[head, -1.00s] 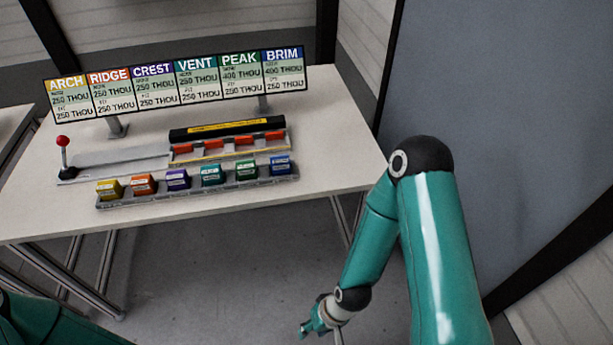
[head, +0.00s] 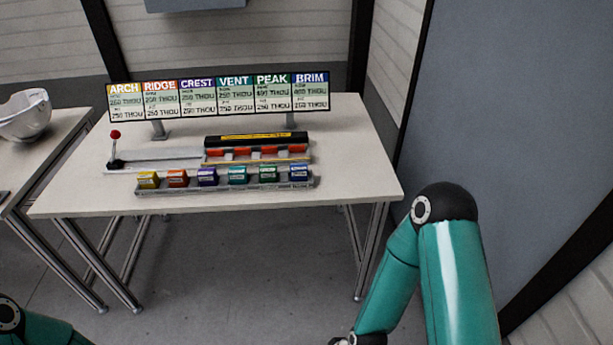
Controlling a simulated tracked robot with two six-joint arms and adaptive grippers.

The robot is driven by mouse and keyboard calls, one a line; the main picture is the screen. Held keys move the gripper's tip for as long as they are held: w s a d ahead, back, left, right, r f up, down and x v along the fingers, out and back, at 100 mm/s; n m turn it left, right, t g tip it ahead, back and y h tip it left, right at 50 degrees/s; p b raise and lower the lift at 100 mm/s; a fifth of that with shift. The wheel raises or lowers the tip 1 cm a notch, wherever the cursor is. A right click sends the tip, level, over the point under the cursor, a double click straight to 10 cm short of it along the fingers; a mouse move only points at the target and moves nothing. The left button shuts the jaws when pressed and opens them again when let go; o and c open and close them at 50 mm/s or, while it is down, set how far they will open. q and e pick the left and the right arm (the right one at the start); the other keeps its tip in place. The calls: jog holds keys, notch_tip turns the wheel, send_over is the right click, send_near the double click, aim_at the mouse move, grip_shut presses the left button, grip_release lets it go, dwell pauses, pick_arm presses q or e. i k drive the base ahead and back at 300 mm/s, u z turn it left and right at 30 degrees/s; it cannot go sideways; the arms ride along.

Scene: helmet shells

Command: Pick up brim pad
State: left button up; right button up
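The brim pad looks to be the blue block (head: 299,173) at the right end of a grey rack (head: 160,190) on the white table. The BRIM panel (head: 311,92) of the sign stands behind it on the right. My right arm comes in from the lower right, well in front of the table, and its gripper is below the frame's edge. My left arm shows only as a bit of teal at the lower left corner, and its gripper is out of view. Neither arm touches the blocks.
Yellow, orange, purple, teal and green blocks share the rack. Behind are a black bar (head: 256,139) with red parts and a red-knobbed lever (head: 115,134). A white helmet shell (head: 26,115) lies on another table at left. A grey panel (head: 500,100) stands at right.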

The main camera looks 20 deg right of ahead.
aim_at(298, 171)
jog(key=u, duration=0.1)
jog(key=i, duration=0.95)
jog(key=z, duration=0.1)
